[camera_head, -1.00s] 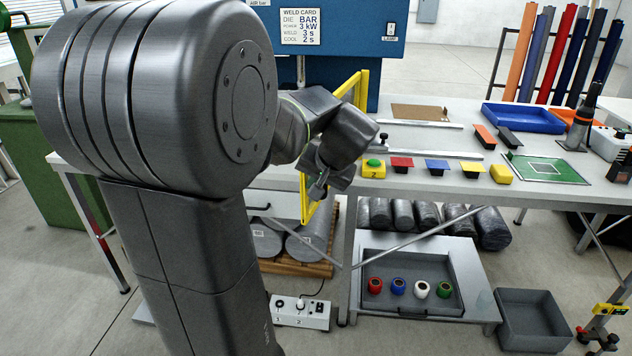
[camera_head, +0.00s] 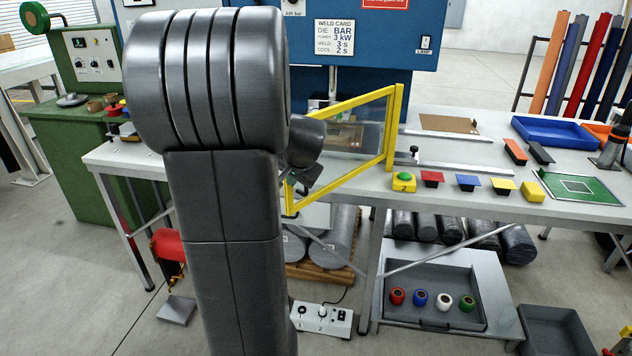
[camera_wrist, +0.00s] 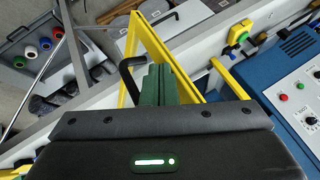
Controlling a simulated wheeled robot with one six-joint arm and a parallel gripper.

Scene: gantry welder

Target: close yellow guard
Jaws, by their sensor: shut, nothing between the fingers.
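The yellow guard (camera_head: 345,172) is a yellow frame with a clear pane. It stands at an angle over the front of the white bench, its right upright by the rail and its left end reaching out past the bench edge. My gripper (camera_head: 302,188) is at the guard's left end, partly hidden behind my own arm. In the wrist view my gripper's green fingers (camera_wrist: 163,86) are together with nothing between them. The yellow frame (camera_wrist: 158,45) rises just beyond them, and a black handle (camera_wrist: 129,76) shows beside them. I cannot tell whether the fingers touch the frame.
The blue welder (camera_head: 375,35) stands behind the guard. A grey tray (camera_head: 415,318) with coloured rolls sits below. A green cabinet (camera_head: 75,150) stands at left.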

